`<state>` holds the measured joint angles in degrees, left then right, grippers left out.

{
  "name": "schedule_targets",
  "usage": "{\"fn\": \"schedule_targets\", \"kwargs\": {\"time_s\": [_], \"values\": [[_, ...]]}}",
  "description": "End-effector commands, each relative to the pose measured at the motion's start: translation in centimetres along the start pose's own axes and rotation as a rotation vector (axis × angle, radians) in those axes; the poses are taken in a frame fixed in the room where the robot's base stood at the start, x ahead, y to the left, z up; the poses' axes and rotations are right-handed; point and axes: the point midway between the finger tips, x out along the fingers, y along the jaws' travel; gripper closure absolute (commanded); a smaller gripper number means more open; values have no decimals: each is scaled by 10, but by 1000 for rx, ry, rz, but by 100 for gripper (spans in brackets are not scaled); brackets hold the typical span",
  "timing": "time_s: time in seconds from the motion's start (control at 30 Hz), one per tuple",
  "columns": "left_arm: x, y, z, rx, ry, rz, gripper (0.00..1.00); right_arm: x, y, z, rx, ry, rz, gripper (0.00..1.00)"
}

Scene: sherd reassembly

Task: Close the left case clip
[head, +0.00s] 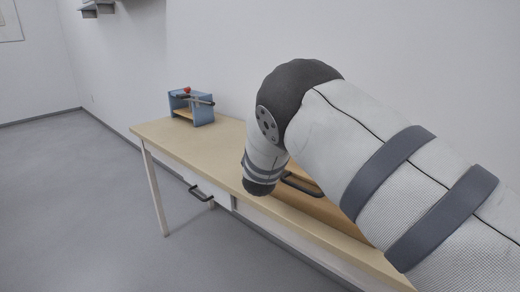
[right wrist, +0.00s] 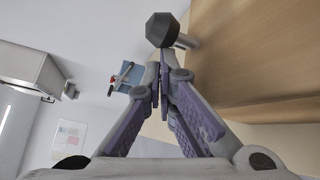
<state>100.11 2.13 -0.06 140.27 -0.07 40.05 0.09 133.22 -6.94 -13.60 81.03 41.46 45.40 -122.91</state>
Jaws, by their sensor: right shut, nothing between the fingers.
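A brown wooden case (head: 325,208) with a dark handle (head: 302,187) is partly hidden behind my right arm in the head view. In the right wrist view a large wooden surface (right wrist: 255,45), apparently the case, fills the upper right. A dark faceted grip end (right wrist: 161,29) on a short metal post stands beside it. My right gripper (right wrist: 160,72) is shut and empty, its tips just below that grip end in the picture; I cannot tell if they touch. The right gripper is hidden in the head view. I cannot make out the left clip. My left gripper is out of view.
Grey floor (head: 80,210) is clear to the left.

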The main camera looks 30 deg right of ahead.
Motion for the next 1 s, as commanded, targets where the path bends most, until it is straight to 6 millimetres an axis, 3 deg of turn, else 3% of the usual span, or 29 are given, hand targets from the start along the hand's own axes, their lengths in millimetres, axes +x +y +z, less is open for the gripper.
{"fn": "schedule_targets", "kwargs": {"time_s": [0.5, 1.0], "values": [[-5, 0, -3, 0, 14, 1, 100, 1, -7, 19, 1, -1, 0, 100], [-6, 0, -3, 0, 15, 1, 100, 2, -10, 22, 1, -1, -1, 100]]}}
